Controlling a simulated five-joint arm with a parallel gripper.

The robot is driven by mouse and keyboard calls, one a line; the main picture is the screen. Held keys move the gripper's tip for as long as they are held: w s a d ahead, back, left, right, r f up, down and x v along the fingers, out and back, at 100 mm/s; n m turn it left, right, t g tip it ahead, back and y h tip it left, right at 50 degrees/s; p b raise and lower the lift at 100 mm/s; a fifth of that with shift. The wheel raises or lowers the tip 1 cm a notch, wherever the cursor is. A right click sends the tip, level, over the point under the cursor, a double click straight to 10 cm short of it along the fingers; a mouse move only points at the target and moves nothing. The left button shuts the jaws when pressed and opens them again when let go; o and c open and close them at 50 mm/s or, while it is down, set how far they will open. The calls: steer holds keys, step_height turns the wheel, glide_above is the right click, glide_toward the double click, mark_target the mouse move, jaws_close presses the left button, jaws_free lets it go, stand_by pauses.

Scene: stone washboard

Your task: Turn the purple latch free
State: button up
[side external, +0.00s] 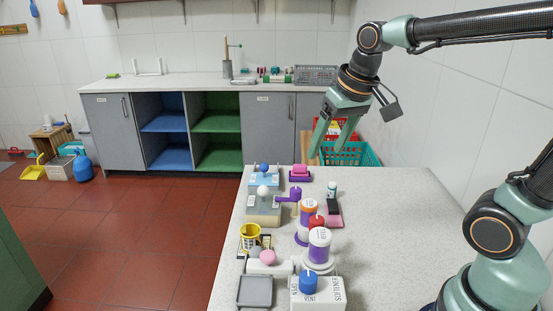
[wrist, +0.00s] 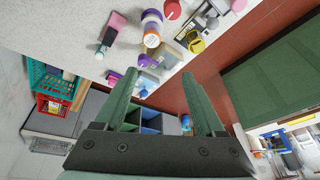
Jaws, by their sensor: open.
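The purple latch (side external: 289,197) sticks out from the right side of a beige block (side external: 262,216) with a white knob (side external: 263,191) on the stone worktop. Its arm points right and ends in an upright purple part. In the wrist view the purple latch (wrist: 147,61) is small and partly hard to make out beyond the fingers. My gripper (side external: 325,151) is open and empty, raised above the far end of the worktop, behind and to the right of the latch. In the wrist view my gripper (wrist: 159,78) shows its two green fingers wide apart, with nothing between them.
A block with a blue knob (side external: 264,168) is behind. The worktop's right side (side external: 400,210) is clear.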

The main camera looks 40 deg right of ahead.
steer(key=w+d+f+m+g, duration=0.2)
steer(key=w+d+m, duration=0.1)
steer(key=w, duration=0.5)
steer(key=m+g, duration=0.2)
steer(key=m, duration=0.1)
glide_above(296, 189)
step_height(296, 189, down, 6)
step_height(296, 189, down, 12)
jaws_close()
